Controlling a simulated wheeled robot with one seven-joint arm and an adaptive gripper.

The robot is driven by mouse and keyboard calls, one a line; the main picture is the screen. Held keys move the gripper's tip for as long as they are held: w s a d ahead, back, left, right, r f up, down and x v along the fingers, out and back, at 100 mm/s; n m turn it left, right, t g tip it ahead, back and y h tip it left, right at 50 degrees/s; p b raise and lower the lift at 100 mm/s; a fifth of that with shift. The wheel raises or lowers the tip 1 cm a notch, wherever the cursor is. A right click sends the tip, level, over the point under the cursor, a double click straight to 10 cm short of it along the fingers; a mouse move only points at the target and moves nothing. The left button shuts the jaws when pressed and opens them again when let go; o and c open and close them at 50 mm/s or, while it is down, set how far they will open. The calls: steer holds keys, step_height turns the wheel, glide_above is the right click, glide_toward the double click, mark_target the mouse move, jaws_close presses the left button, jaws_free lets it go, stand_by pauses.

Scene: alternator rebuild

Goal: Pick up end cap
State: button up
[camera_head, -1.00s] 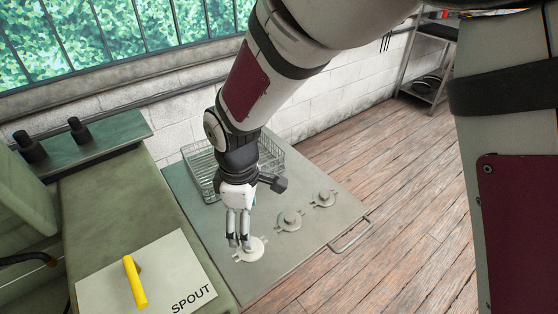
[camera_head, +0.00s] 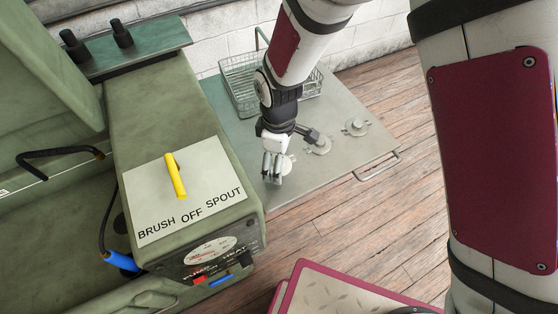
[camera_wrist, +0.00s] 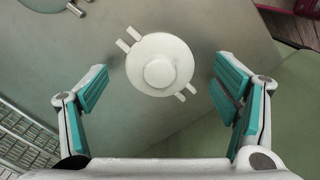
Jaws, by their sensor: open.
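A round pale end cap (camera_wrist: 159,66) with a raised centre and small side tabs lies flat on the grey metal table, ahead of and between my fingers in the wrist view. My gripper (camera_wrist: 160,88) is open and empty, its teal pads spread to either side of the cap and apart from it. In the head view my gripper (camera_head: 273,176) hangs over the nearest end cap (camera_head: 288,164), partly covering it.
A wire basket (camera_head: 240,88) stands behind my gripper; it also shows at lower left in the wrist view (camera_wrist: 22,138). A green parts washer (camera_head: 125,170) with a yellow handle (camera_head: 175,176) stands left. A magenta-edged surface (camera_head: 345,290) is in front.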

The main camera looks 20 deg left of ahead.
steer(key=c, duration=1.8)
steer(key=shift+s, duration=0.1)
steer(key=shift+c, duration=0.5)
steer(key=shift+s+d, duration=0.1)
